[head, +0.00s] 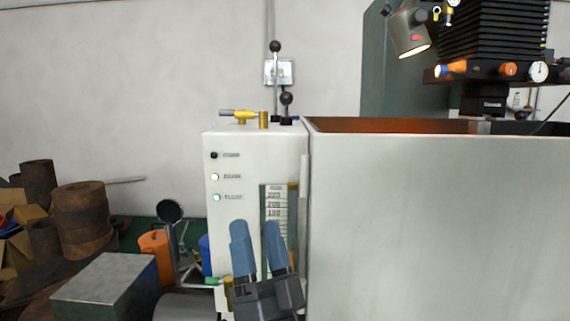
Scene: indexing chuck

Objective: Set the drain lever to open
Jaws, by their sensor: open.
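A white cabinet (230,145) stands beside a large white tank (440,220). A small green-ended lever (214,281) points left from a brass valve body low on the cabinet's front, partly hidden by my gripper. A second lever, grey-handled with a yellow valve body (240,114), lies level on the cabinet's top, pointing left. No readable label shows which one is the drain lever. My gripper (256,228) is open and empty, its two blue fingers pointing up in front of the cabinet and the level gauge, just right of the green-ended lever.
A level gauge (276,203) and several indicator lamps are on the cabinet front. Two black-knobbed levers (286,98) stand behind its top. A round mirror-like disc on a stand (170,211), a metal block (105,287) and rusty cylinders (80,210) crowd the left.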

